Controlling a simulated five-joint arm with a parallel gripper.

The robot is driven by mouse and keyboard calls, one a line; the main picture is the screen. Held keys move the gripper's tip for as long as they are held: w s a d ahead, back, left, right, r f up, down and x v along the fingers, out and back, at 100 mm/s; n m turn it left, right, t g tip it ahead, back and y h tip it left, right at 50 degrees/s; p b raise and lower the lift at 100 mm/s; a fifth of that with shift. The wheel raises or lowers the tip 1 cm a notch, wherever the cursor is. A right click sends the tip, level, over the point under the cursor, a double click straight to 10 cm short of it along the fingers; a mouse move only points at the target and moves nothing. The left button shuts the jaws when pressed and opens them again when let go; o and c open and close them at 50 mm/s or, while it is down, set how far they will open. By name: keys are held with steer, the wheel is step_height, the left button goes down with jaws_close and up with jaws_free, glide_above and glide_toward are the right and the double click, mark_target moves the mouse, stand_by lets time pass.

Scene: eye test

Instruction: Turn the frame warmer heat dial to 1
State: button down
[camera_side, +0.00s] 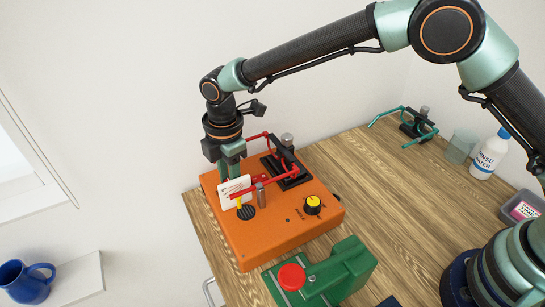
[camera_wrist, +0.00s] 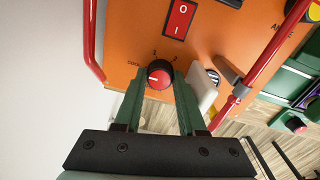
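The frame warmer is an orange box (camera_side: 270,238) on the wooden table. In the wrist view its red heat dial (camera_wrist: 159,73) has marks for COOL, 1 and 2 along its upper edge. Its white pointer line is toward the left, near the COOL side and away from 1. My gripper (camera_wrist: 158,76) reaches down with one green finger on each side of the dial. I cannot tell whether the fingers touch it. In the side view my gripper (camera_side: 233,176) is over the warmer's back left part, and the dial is hidden there.
A white card (camera_side: 234,192) stands close beside my fingers. Red spectacle frames (camera_side: 258,184) stretch over the box. A black-and-yellow knob (camera_side: 313,204), a red rocker switch (camera_wrist: 180,20) and a green device with a red button (camera_side: 291,277) are nearby. A bottle (camera_side: 489,156) stands at the back.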

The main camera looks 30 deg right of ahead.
mark_target(229, 183)
steer(key=shift+m, duration=0.4)
steer(key=m, duration=1.1)
steer(key=shift+s+a, duration=0.1)
steer(key=shift+m, duration=0.3)
stand_by(0.3)
steer(key=shift+c, duration=2.4)
jaws_free()
step_height(229, 183, up, 12)
steer(key=shift+r, duration=0.15)
